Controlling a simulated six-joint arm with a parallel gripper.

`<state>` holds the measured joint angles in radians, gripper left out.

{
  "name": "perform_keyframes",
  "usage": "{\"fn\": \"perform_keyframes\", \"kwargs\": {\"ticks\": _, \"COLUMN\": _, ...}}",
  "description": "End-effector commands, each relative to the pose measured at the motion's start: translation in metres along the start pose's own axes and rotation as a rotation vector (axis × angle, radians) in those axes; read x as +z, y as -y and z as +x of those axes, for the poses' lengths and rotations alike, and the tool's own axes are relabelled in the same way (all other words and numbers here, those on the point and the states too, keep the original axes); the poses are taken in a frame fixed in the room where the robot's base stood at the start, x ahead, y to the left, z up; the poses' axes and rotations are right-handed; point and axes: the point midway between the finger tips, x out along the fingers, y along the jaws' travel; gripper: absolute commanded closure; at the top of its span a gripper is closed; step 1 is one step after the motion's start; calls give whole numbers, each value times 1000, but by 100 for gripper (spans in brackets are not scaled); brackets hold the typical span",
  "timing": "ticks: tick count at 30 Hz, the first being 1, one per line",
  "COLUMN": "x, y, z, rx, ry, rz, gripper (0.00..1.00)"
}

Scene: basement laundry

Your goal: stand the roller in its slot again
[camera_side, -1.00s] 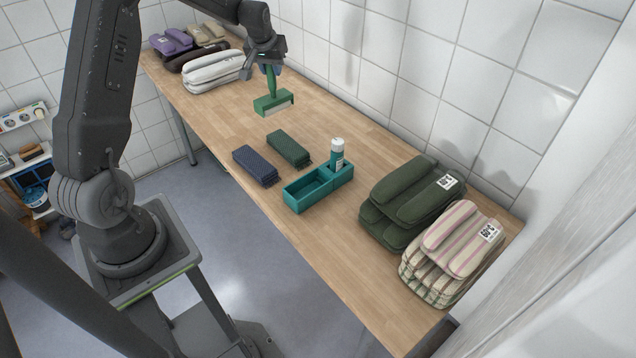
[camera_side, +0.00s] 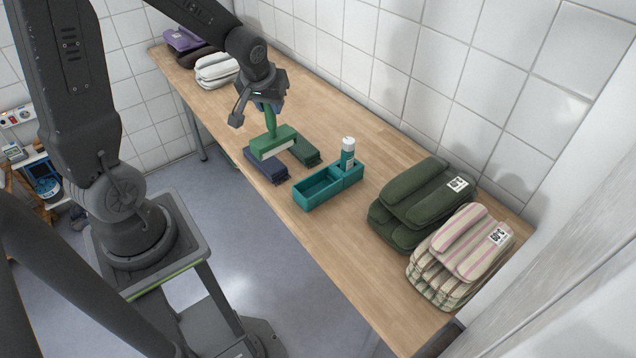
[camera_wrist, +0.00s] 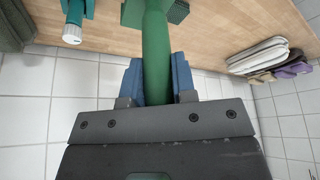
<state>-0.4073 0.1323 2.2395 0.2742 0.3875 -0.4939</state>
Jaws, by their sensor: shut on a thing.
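My gripper (camera_side: 268,105) is shut on the green handle of the roller (camera_side: 273,142). The roller hangs upright, head down, above the two folded cloths; its head has a pale strip along its lower edge. The wrist view shows the green handle (camera_wrist: 156,60) between my blue fingers (camera_wrist: 157,82). A teal holder (camera_side: 318,191) stands on the table to the right of the roller. Its larger front-left compartment is empty. A white-capped bottle (camera_side: 347,155) stands in its smaller back-right compartment. The bottle and holder also show at the top left of the wrist view.
A navy folded cloth (camera_side: 266,170) and a dark green one (camera_side: 306,152) lie left of the holder, partly hidden by the roller. Green towels (camera_side: 408,215) and striped towels (camera_side: 440,275) are stacked at the right. White towels (camera_side: 216,70) lie at the far left. A tiled wall runs behind.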

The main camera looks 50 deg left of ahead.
Motion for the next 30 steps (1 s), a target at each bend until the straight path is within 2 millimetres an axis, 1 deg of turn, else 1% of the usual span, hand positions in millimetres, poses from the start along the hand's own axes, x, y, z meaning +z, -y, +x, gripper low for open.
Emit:
{"fn": "perform_keyframes", "kwargs": {"ticks": 5, "x": 11, "y": -31, "z": 16, "rx": 3, "ry": 4, "rz": 11, "gripper": 94}}
{"fn": "perform_keyframes", "kwargs": {"ticks": 12, "x": 26, "y": -83, "z": 43, "rx": 3, "ry": 3, "rz": 12, "gripper": 94}}
{"fn": "perform_keyframes", "kwargs": {"ticks": 15, "x": 31, "y": -99, "z": 52, "rx": 2, "ry": 2, "rz": 9, "gripper": 94}}
{"fn": "perform_keyframes", "kwargs": {"ticks": 18, "x": 34, "y": -109, "z": 57, "rx": 1, "ry": 1, "rz": 6, "gripper": 94}}
{"fn": "perform_keyframes", "kwargs": {"ticks": 22, "x": 37, "y": -114, "z": 62, "rx": 0, "ry": 2, "rz": 3, "gripper": 94}}
{"fn": "perform_keyframes", "kwargs": {"ticks": 27, "x": 47, "y": -114, "z": 85, "rx": -1, "ry": 4, "rz": 4, "gripper": 94}}
{"fn": "perform_keyframes", "kwargs": {"ticks": 30, "x": 50, "y": -114, "z": 94, "rx": 0, "ry": 1, "rz": 3, "gripper": 94}}
